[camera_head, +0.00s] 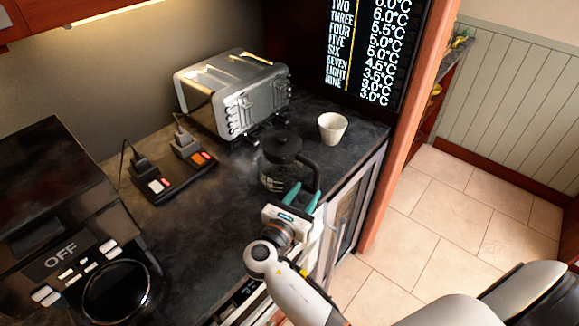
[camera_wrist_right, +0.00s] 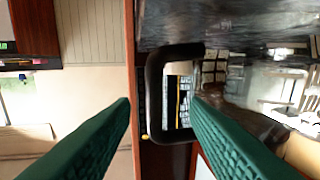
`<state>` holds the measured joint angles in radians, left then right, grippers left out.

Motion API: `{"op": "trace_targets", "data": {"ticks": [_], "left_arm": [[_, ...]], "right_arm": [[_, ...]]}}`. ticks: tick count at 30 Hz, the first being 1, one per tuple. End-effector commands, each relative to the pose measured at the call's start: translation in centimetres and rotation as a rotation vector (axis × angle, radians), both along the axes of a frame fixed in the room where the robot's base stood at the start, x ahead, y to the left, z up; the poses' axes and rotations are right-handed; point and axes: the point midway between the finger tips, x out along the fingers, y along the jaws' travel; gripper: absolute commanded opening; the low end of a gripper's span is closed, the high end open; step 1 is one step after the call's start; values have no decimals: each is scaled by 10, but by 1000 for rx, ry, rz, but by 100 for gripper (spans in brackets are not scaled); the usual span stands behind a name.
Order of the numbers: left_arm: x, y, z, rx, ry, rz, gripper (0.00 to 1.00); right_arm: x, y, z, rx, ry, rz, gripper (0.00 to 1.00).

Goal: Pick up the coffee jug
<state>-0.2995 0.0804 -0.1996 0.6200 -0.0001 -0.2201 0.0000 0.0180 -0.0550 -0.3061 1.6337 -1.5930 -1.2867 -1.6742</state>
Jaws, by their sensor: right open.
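The coffee jug (camera_head: 272,178) stands upright on the dark countertop, with a black lid and a black handle (camera_head: 310,172) facing right. In the right wrist view, the black handle (camera_wrist_right: 155,95) shows beyond the fingertips, across the gap between them, with the shiny glass body (camera_wrist_right: 265,75) to the right. My right gripper (camera_head: 303,196) is open, with its green fingers close to the handle on the near side. It also shows in the right wrist view (camera_wrist_right: 161,101), with nothing clamped. Whether a finger touches the handle cannot be told. My left gripper is not in view.
A white cup (camera_head: 332,127) stands behind and right of the jug. A silver toaster (camera_head: 222,100) is behind it. A black coffee machine (camera_head: 62,215) is at front left. The counter's right edge is close.

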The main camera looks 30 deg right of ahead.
Motion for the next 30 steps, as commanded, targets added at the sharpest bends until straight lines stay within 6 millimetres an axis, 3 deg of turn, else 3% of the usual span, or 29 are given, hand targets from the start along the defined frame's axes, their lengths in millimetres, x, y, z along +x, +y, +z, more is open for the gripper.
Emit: {"op": "trace_targets", "data": {"ticks": [18,26,30], "left_arm": [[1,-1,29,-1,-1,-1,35],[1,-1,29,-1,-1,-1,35],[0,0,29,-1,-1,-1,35]], "right_arm": [[34,-62,-1,3,-1,0,41],[36,-65,-3,5,-2,1,41],[36,-65,-3,5,-2,1,23]]}}
